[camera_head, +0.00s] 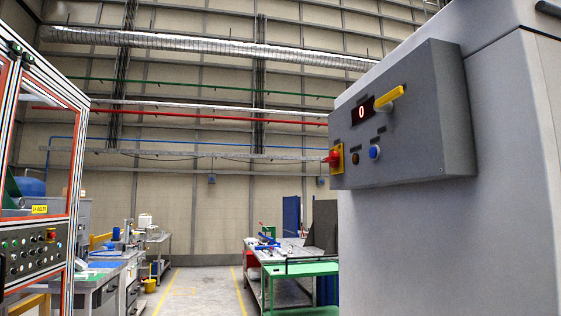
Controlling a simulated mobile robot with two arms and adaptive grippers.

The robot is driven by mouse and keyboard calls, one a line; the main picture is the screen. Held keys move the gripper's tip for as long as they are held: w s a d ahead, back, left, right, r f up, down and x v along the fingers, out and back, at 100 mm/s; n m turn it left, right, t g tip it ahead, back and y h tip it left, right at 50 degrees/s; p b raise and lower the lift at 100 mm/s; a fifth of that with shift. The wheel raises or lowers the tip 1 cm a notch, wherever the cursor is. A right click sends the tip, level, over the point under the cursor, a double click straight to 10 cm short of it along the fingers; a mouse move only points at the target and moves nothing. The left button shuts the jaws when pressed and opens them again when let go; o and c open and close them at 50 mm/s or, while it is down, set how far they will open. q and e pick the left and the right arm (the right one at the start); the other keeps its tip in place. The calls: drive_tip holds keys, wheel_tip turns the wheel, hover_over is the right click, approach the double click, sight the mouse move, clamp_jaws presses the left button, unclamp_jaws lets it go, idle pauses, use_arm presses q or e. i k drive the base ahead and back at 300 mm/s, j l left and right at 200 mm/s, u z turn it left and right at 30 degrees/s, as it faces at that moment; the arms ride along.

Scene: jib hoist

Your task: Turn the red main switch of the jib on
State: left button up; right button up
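The red main switch (332,158) is a red knob on a yellow plate. It sits on the left end of a grey control box (425,140) on the right side of the head view. I cannot tell its turned position from this angle. The box front also carries a dark display (361,111) showing 0, a yellow lever handle (389,98), a blue button (375,152) and a small brown button (355,159). Neither of my grippers is in view.
The box is fixed to a large grey cabinet (450,250). At the left stands a framed machine with a button panel (35,258). Workbenches (300,250) and a green table (305,269) stand further back. The floor aisle (195,290) between is clear.

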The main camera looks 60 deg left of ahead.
sight(333, 160)
drive_tip(key=u, duration=1.65)
drive_tip(key=i+j, duration=0.15)
drive_tip(key=i, duration=0.35)
drive_tip(key=i+j+z, duration=0.1)
drive_tip(key=i, duration=0.4)
